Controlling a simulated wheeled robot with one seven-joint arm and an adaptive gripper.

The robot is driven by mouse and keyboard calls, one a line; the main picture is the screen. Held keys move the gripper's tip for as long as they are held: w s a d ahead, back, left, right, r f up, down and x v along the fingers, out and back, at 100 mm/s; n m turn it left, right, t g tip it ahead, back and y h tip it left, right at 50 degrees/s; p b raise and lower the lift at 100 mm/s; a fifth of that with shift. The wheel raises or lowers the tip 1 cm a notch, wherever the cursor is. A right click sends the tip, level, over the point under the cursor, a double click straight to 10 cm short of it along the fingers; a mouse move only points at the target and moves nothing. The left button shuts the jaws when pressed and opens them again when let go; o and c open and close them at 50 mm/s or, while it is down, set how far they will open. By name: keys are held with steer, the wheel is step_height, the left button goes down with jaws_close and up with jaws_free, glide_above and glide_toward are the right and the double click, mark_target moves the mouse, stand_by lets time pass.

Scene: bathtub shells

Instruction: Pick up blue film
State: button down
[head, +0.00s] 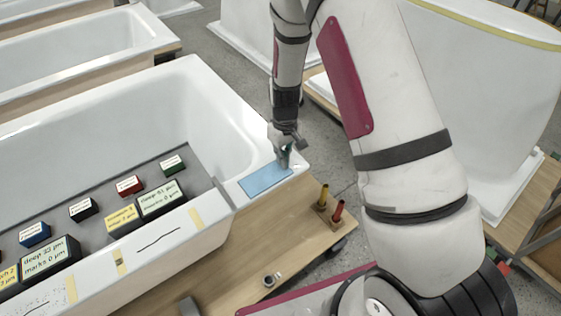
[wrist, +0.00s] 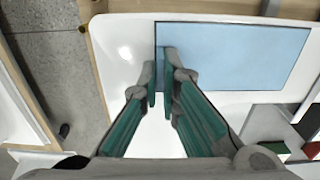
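The blue film (head: 265,180) is a flat light-blue rectangle on the white corner ledge of the bathtub. In the wrist view the film (wrist: 240,55) lies flat, its near-left corner by my fingertips. My gripper (head: 285,163) points down at the film's far right edge in the head view. In the wrist view my gripper (wrist: 161,80) has its two green-sided fingers close together, with a narrow gap between the tips. The tips overlap the film's left edge in that view. Whether they touch the film cannot be told. Nothing shows held between them.
The bathtub (head: 225,110) holds a grey board with several labelled blocks (head: 160,198). Yellow and red-handled tools (head: 330,203) stand on the wooden bench beside the film. Other white tub shells (head: 85,45) stand behind. Grey floor (head: 225,65) shows beyond the tub.

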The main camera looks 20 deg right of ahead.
steer(key=shift+r, duration=0.45)
step_height(320, 180, up, 2)
steer(key=shift+w+r, duration=0.1)
steer(key=s+a+r, duration=0.1)
steer(key=s+a, duration=0.2)
steer(key=s, duration=0.4)
steer(key=s+a+r, duration=0.1)
steer(key=s+a, duration=0.2)
steer(key=s, duration=0.5)
step_height(320, 180, up, 9)
steer(key=p, duration=0.5)
steer(key=shift+a+f+p, duration=0.15)
steer(key=shift+f+p, duration=0.05)
steer(key=shift+p, duration=0.1)
steer(key=shift+w, duration=0.1)
stand_by(0.4)
